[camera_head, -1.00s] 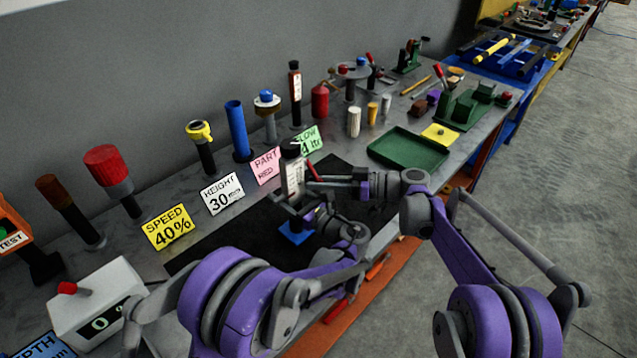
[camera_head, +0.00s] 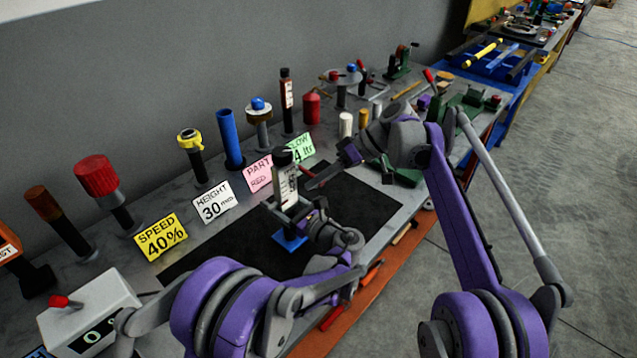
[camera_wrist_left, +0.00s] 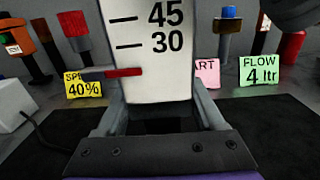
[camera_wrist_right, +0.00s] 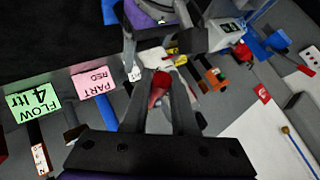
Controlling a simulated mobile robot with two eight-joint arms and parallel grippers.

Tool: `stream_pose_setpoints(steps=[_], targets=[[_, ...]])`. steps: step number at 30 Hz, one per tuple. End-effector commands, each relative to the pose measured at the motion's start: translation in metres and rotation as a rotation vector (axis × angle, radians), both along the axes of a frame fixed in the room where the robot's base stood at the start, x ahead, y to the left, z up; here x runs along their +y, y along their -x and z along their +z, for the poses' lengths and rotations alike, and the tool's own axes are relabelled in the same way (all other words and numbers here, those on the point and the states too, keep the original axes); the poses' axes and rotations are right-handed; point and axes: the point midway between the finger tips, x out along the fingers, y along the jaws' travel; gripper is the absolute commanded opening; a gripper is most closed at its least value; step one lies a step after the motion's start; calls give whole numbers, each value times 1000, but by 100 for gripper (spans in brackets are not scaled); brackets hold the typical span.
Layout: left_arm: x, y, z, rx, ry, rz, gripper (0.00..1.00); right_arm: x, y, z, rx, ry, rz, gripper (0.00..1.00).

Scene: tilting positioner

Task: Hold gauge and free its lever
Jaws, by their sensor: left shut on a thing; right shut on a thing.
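The gauge (camera_head: 286,186) is a white upright plate with a black top, above a blue base (camera_head: 290,242) on the black mat. In the left wrist view its scale face (camera_wrist_left: 150,40) shows 45 and 30, with a red pointer (camera_wrist_left: 122,72) across it. My left gripper (camera_head: 290,210) is shut on the gauge's lower part, a finger at each side. My right gripper (camera_head: 316,180) reaches in from the upper right, shut on the red lever (camera_head: 306,170) beside the gauge. The red lever end (camera_wrist_right: 160,84) shows between its fingers in the right wrist view. The lever's joint is hidden.
Sign cards for speed (camera_head: 160,237), height (camera_head: 215,202), part (camera_head: 258,174) and flow (camera_head: 301,149) stand behind the black mat (camera_head: 365,205). Several posts and a blue tube (camera_head: 235,135) stand behind them. A grey display box (camera_head: 90,312) is at left. The mat's right side is clear.

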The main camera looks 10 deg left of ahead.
Motion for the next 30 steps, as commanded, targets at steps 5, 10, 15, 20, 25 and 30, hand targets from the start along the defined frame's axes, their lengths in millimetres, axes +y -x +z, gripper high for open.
stream_pose_setpoints(steps=[5, 10, 15, 20, 25, 30], targets=[[1, 2, -6, 6, 12, 4, 0, 0, 1, 1, 29, 48, 1, 0], [1, 2, -6, 6, 12, 4, 0, -1, 1, 2, 39, 67, 1, 0], [1, 2, -6, 6, 12, 4, 0, -1, 1, 3, 42, 70, 0, 0], [1, 2, -6, 6, 12, 5, 0, -2, 1, 3, 41, 69, 0, 0], [1, 2, -6, 6, 12, 5, 0, -1, 1, 3, 41, 68, 0, 47], [1, 2, -6, 6, 12, 5, 0, -1, 1, 3, 40, 67, 0, 57]])
